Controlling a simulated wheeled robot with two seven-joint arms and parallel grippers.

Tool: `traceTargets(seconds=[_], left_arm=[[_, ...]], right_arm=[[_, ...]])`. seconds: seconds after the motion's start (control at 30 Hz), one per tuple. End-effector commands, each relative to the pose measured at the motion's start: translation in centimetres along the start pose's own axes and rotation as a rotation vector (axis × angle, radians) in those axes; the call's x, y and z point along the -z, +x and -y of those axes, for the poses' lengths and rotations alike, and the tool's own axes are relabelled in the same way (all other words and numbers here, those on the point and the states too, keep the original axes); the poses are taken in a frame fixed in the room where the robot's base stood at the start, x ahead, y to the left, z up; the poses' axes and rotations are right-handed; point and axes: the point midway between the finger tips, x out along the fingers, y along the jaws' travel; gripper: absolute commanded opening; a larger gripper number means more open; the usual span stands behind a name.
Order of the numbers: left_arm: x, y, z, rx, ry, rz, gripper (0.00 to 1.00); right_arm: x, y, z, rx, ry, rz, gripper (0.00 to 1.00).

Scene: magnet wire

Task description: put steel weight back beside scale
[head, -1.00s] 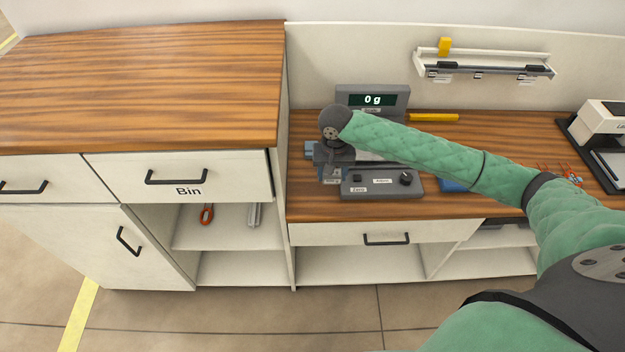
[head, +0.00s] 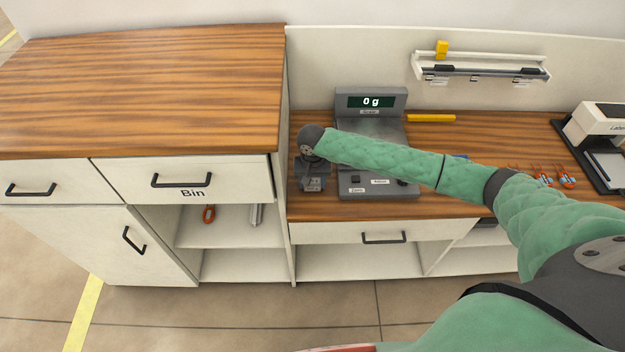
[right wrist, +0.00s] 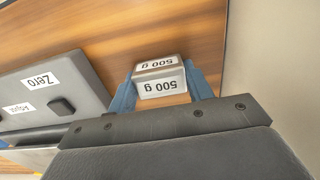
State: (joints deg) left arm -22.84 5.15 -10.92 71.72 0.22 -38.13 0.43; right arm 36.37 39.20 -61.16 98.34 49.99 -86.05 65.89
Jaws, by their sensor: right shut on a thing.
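The grey scale (head: 345,178) stands on the wooden counter, and its display (head: 371,102) reads 0 g. The scale's panel with the Zero label also shows in the right wrist view (right wrist: 48,88). My right gripper (head: 312,183) is left of the scale, low over the counter. In the right wrist view its blue fingers are shut on the steel weight (right wrist: 160,82), a silver block labelled 500 g. The weight is apart from the scale. I cannot tell whether it touches the wood. In the head view it is mostly hidden by the gripper. My left gripper is out of view.
A taller wooden-topped cabinet (head: 150,85) with a Bin drawer stands close on the left. The strip of counter between it and the scale is narrow. A label printer (head: 598,125) stands at the far right.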

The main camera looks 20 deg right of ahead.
Motion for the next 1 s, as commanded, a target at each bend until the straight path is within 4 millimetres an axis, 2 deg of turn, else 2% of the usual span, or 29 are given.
traceTargets(seconds=[0.37, 0.4, 0.47, 0.5, 0.83, 0.97, 1.0], left_arm=[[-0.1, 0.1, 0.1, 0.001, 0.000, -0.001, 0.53], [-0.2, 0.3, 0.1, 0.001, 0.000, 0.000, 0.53], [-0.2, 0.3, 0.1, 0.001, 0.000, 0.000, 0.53], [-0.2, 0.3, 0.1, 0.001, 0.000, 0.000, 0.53], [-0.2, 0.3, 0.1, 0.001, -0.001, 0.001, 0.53], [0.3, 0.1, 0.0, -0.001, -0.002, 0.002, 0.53], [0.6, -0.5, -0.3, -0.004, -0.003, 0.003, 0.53]], right_arm=[[0.0, 0.2, 0.0, 0.001, 0.001, 0.000, 0.11], [0.0, 0.3, 0.0, 0.000, 0.001, 0.001, 0.59], [0.0, 0.3, 0.0, 0.000, 0.001, 0.001, 0.70], [0.0, 0.3, 0.0, 0.000, 0.001, 0.000, 0.73], [0.0, 0.1, 0.0, 0.000, 0.000, -0.001, 0.73], [0.1, -1.0, 0.0, 0.000, 0.000, -0.001, 0.73], [0.1, -1.6, 0.0, 0.001, 0.000, -0.002, 0.73]])
